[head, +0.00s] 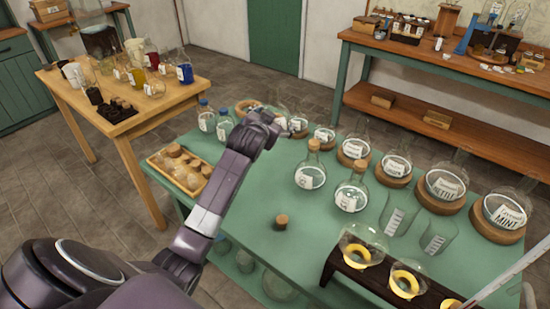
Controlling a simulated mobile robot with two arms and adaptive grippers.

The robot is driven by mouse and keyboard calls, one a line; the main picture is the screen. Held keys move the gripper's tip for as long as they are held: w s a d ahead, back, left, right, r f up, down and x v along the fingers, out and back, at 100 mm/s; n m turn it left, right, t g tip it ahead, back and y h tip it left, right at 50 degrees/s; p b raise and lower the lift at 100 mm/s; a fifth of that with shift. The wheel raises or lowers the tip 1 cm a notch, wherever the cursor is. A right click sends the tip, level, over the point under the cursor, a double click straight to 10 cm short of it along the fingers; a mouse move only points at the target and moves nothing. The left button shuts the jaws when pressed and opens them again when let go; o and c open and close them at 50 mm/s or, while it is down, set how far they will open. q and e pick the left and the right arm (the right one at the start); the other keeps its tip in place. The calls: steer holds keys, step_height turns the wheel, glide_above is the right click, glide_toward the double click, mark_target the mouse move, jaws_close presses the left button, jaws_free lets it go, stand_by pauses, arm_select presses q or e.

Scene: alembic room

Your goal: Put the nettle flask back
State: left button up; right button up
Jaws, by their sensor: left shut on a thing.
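A round clear flask with a white label reading NETTLE (445,186) sits upright on a wooden ring (446,206) at the right of the green table. My left gripper (277,121) is at the far side of this table, well away from that flask. It is shut on what looks like a clear glass flask (282,106), mostly hidden by the gripper, whose label I cannot read. A wooden ring (245,106) shows just left of the gripper. My right gripper is not in view.
A MINT flask (505,212) and other labelled flasks on rings line the table's far edge. Two corked flasks (310,175) (351,195), two beakers (395,215) and a dark rack (338,268) stand nearer. A loose cork (281,222) lies on the clear left-middle area.

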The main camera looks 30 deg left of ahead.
arm_select(q)
step_height(320, 180, down, 11)
steer(key=shift+f, duration=0.15)
step_height(320, 180, down, 4)
steer(key=shift+r, duration=0.2)
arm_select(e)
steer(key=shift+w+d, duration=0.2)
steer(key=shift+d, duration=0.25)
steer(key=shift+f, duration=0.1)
arm_select(q)
steer(key=o, duration=1.4)
steer(key=shift+o, duration=0.2)
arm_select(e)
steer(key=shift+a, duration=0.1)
arm_select(q)
steer(key=shift+s+d+r, duration=0.15)
steer(key=shift+s+d, duration=0.05)
steer(key=shift+s, duration=0.2)
steer(key=v, duration=1.1)
steer(key=shift+r, duration=0.1)
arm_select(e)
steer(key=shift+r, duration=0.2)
